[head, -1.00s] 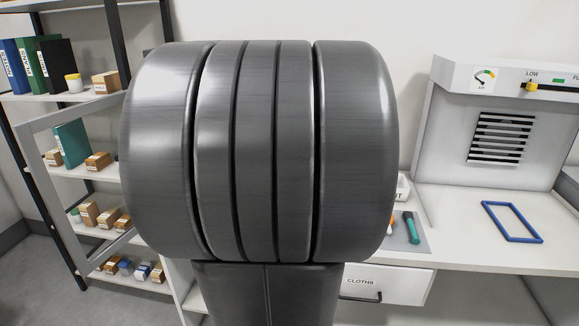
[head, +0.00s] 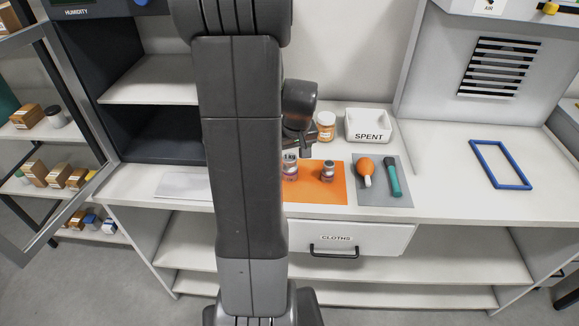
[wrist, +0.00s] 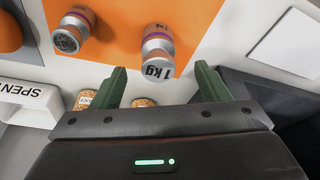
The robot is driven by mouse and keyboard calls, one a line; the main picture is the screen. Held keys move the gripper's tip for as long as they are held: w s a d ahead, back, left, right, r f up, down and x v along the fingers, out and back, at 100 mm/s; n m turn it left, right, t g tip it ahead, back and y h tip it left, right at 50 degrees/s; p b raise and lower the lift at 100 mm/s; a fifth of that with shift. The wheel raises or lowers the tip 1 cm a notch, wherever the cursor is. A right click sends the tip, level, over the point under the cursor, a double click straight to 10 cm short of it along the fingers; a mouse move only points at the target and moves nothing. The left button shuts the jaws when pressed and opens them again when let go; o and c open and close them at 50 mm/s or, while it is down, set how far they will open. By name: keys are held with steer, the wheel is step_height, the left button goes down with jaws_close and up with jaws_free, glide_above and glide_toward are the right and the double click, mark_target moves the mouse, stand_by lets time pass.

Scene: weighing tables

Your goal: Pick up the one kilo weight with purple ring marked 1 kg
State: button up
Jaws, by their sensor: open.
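The one kilo weight (head: 290,172) is a metal cylinder with a purple ring, standing on the orange mat (head: 335,195). In the wrist view the weight (wrist: 158,48) shows "1 kg" on its end. A smaller metal weight (head: 328,171) stands to its right on the mat and appears at upper left in the wrist view (wrist: 73,32). My gripper (wrist: 160,80) is open and empty, its green fingers apart with the one kilo weight ahead, roughly centred between them. In the head view my arm hides part of the mat.
Behind the mat stand a jar (head: 326,126) and the white SPENT tray (head: 367,127). A grey mat (head: 399,196) to the right holds an orange-bulbed blower (head: 365,168) and a green-handled tool (head: 393,177). A blue frame (head: 500,165) lies far right. The bench between is clear.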

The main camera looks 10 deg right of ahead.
steer(key=shift+w+p+x, duration=0.15)
steer(key=shift+p+x, duration=0.2)
steer(key=shift+x, duration=1.65)
steer(key=shift+w+p+x, duration=0.1)
steer(key=shift+p+x, duration=0.25)
steer(key=shift+x, duration=1.65)
steer(key=shift+d+r, duration=0.1)
steer(key=shift+d, duration=0.05)
steer(key=shift+c, duration=0.4)
jaws_close()
